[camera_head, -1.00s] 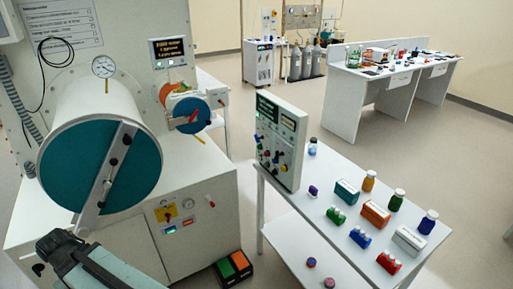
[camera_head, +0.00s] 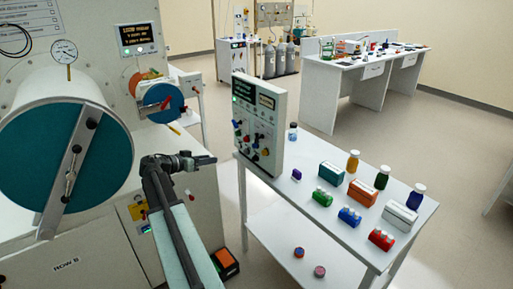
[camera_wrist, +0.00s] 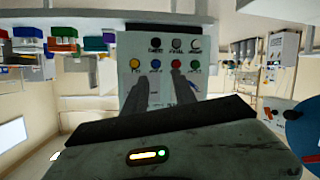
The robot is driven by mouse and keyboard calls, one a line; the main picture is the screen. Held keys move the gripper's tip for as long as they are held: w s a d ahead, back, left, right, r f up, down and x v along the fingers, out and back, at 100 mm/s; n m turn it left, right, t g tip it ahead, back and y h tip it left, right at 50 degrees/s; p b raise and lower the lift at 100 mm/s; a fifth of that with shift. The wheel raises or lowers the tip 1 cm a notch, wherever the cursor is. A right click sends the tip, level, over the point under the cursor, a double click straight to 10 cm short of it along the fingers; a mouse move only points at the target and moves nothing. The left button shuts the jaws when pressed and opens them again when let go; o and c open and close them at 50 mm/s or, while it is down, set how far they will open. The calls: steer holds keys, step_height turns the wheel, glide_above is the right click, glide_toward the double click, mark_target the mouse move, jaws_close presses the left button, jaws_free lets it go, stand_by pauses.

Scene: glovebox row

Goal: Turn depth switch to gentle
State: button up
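The upright control panel (camera_head: 257,125) stands at the left end of the white table, with small screens on top and several coloured knobs and switches below.
The white table (camera_head: 283,187) holds coloured boxes and bottles, including an orange box (camera_head: 361,193) and a red one (camera_head: 381,239). A large drum with a teal door (camera_head: 100,160) is at the left. Open floor (camera_head: 450,170) lies to the right.

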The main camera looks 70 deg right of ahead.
mark_target(256, 134)
steer(key=s+d+r+m+g, duration=0.1)
steer(key=s+d, duration=0.3)
steer(key=d, duration=0.1)
steer(key=s+d+r+m+g+h+b, duration=0.1)
steer(key=s+d+r+m, duration=0.1)
steer(key=s+d, duration=0.3)
steer(key=s+d+r+m+g+h, duration=0.1)
steer(key=s+d+r, duration=0.1)
steer(key=s+d, duration=0.3)
steer(key=shift+s+d+m+g, duration=0.2)
steer(key=shift+d+m+g, duration=0.15)
steer(key=shift+d, duration=0.9)
jaws_close()
